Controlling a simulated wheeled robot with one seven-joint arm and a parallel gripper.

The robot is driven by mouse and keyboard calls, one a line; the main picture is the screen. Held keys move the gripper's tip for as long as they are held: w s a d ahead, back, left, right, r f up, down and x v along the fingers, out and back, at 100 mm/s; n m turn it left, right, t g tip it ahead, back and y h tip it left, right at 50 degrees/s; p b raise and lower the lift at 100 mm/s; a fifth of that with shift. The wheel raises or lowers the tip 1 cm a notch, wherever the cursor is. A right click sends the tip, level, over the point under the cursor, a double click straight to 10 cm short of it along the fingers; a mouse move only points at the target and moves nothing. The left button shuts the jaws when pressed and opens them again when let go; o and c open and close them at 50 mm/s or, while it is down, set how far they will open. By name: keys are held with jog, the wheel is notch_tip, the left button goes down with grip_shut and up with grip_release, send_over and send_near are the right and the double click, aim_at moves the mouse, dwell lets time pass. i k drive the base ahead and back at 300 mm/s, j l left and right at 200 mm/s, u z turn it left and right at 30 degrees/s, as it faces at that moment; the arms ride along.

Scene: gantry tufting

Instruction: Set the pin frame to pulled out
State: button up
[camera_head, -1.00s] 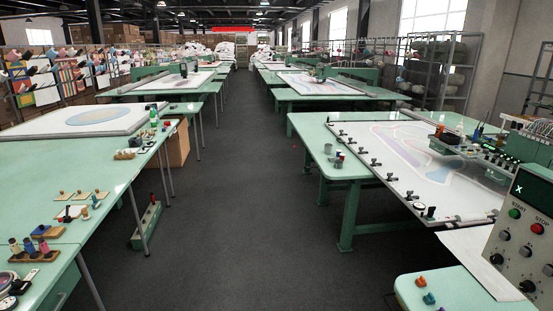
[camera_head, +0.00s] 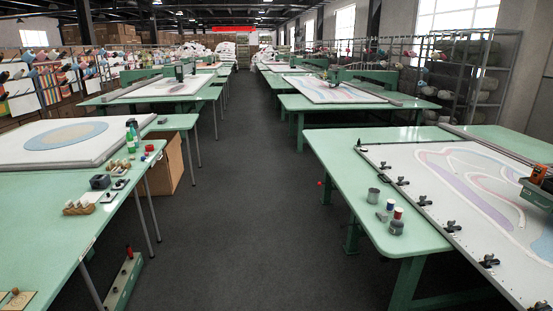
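Which part is the pin frame, I cannot tell for sure. A white cloth with purple and pink curves (camera_head: 411,170) is stretched on the green table (camera_head: 330,165) at the right, with black clamps (camera_head: 451,227) along its near-left edge. Its lower right part is cut off by the picture edge. A second white framed panel with a blue oval (camera_head: 85,153) lies on the left table. My gripper is not in view.
The dark aisle floor (camera_head: 245,200) between the tables is clear ahead. A long green box with a red knob (camera_head: 122,285) stands on the floor at the left table. A grey cup (camera_head: 373,195) and small bottles (camera_head: 396,222) stand on the right table. A cardboard box (camera_head: 165,165) is at left.

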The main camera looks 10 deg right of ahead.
aim_at(468, 182)
jog(key=i+u, duration=0.1)
jog(key=i, duration=1.2)
jog(key=i+l, duration=0.15)
jog(key=i, duration=1.15)
jog(key=i+z, duration=0.25)
jog(key=i, duration=0.2)
jog(key=i+j+z, duration=0.2)
jog(key=i, duration=0.2)
jog(key=i+j+z, duration=0.1)
jog(key=i+z, duration=0.15)
jog(key=i, duration=0.2)
jog(key=i+l+z, duration=0.4)
jog(key=i, duration=0.35)
jog(key=i+z, duration=0.35)
jog(key=i, duration=0.35)
